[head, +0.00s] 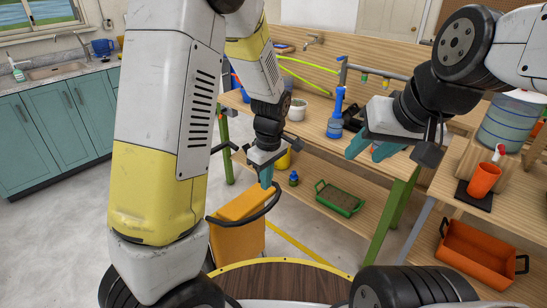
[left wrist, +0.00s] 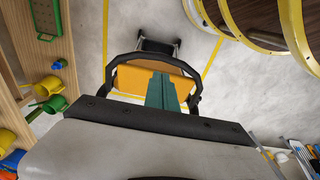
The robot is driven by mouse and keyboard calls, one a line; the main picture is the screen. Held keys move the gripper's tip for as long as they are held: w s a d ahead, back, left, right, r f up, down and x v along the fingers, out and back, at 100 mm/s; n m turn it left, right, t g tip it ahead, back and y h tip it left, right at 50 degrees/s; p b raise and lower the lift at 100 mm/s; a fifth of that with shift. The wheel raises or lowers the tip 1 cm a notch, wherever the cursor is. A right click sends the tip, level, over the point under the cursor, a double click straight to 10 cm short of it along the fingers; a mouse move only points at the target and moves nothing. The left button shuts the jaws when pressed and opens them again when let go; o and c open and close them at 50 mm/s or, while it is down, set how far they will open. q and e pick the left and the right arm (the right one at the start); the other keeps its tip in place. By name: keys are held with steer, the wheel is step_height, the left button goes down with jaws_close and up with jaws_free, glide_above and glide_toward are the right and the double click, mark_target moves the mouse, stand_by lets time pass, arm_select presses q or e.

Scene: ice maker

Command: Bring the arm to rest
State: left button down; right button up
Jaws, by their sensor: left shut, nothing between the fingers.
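My left gripper (head: 266,178) hangs down in the middle of the head view. Its teal fingers are together with nothing between them. In the left wrist view the shut fingers (left wrist: 163,92) point over an orange cart (left wrist: 128,82) with a dark handle. The cart (head: 238,225) stands on the floor below the gripper in the head view. My right gripper (head: 371,149) is in front of the workbench on the right.
A wooden workbench (head: 317,123) holds a blue bottle (head: 337,115) and a white bowl (head: 298,108). A green tray (head: 340,198) is on its lower shelf. At right are an orange cup (head: 484,180) and orange bin (head: 474,254). A round wooden top (head: 280,281) is in front. Floor at left is clear.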

arm_select(q)
steer(key=s+a+r+m+t+h, duration=0.1)
steer(key=s+a+r+m, duration=0.3)
steer(key=s+r, duration=0.4)
steer(key=s+a+r+m+t+h, duration=0.2)
steer(key=s+a+r+m+t, duration=0.2)
steer(key=r, duration=1)
steer(key=shift+s+m+t, duration=0.3)
steer(key=shift+s+m, duration=1.3)
steer(key=shift+s, duration=0.7)
